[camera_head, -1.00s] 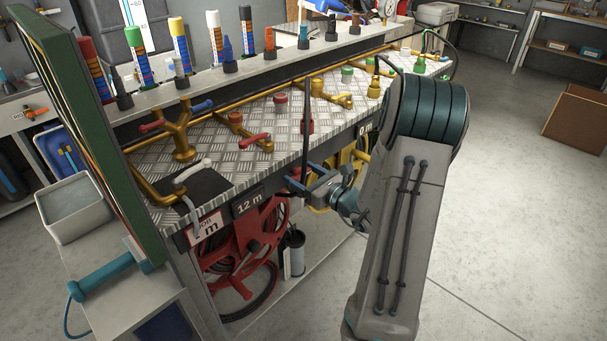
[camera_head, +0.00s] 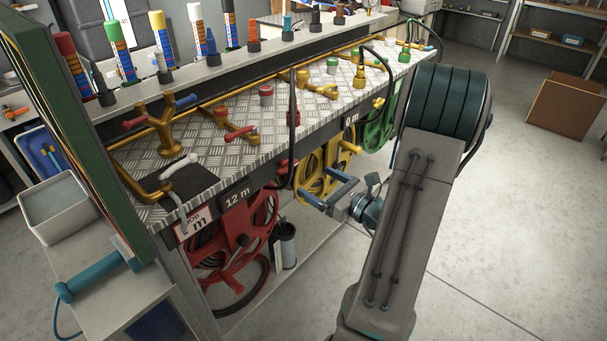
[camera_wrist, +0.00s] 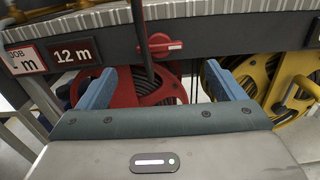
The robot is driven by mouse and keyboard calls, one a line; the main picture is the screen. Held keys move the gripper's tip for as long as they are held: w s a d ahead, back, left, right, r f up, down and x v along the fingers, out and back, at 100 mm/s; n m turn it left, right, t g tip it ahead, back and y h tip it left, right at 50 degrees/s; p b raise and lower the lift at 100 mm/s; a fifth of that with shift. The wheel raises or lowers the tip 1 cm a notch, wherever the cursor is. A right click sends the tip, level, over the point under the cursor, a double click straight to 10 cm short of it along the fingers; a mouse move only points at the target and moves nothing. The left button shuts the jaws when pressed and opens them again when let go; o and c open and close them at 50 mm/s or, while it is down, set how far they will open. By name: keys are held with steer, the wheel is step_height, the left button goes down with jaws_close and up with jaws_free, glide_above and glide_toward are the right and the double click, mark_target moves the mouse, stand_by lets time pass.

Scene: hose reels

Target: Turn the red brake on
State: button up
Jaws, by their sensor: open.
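The red brake (camera_wrist: 160,45) is a red round knob with a bar handle and a white mark, on the bench's front panel in the wrist view. The handle lies about level, tilted slightly. The red hose reel (camera_wrist: 130,88) is below it; the reel also shows in the head view (camera_head: 232,243). In the head view my gripper (camera_head: 318,183) is in front of the bench.
A dark hose (camera_wrist: 140,40) hangs just left of the brake, close to it. A yellow reel (camera_wrist: 285,85) is at the right. The 12 m label (camera_wrist: 76,53) is at the left. Brass pipes and a red-handled valve (camera_head: 240,133) are on the bench top. Open floor is at the right.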

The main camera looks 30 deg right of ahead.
steer(key=v, duration=0.3)
steer(key=shift+s+d, duration=0.1)
steer(key=shift+s, duration=0.3)
